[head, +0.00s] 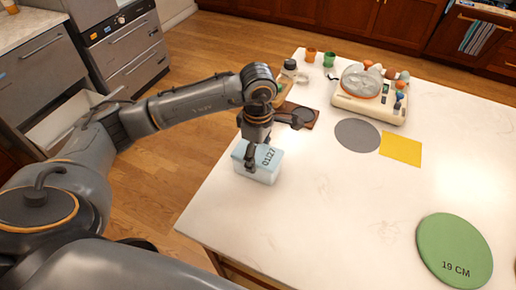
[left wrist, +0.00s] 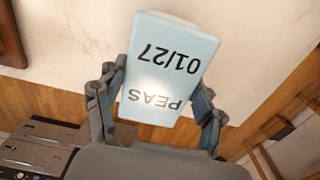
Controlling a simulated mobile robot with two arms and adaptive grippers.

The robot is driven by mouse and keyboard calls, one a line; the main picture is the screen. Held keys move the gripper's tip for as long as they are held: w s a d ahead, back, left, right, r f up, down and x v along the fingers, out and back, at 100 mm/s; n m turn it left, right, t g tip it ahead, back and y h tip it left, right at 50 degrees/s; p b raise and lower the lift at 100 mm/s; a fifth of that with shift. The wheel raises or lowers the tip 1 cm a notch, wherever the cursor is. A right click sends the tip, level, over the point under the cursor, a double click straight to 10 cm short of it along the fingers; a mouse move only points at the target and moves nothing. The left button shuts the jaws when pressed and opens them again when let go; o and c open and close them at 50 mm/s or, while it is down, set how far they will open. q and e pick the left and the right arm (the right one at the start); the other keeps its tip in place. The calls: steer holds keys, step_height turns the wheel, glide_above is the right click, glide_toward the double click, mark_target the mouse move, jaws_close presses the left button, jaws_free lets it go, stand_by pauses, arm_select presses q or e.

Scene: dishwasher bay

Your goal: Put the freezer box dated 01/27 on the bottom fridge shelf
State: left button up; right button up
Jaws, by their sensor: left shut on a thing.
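The pale blue freezer box (head: 254,170) marked 01/27 is at the left edge of the white table in the head view. My left gripper (head: 257,150) reaches down from above and is shut on it. In the left wrist view the box (left wrist: 165,70) reads PEAS and 01/27 upside down, with a finger of the left gripper (left wrist: 155,92) on each side. I cannot tell whether the box touches the tabletop. My right gripper is not in view. No fridge shelf can be made out.
The white table (head: 310,215) holds a grey disc (head: 358,135), a yellow square (head: 401,149), a green round mat (head: 455,252) marked 19 CM, and a cream appliance (head: 368,100). Orange (head: 311,54) and green (head: 329,59) cups stand behind. Grey kitchen units (head: 125,50) are at upper left, with wooden floor between.

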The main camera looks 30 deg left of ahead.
arm_select(q)
steer(key=shift+f+b, duration=0.2)
steer(key=shift+b, duration=0.1)
steer(key=o, duration=1.5)
steer(key=shift+r, duration=0.1)
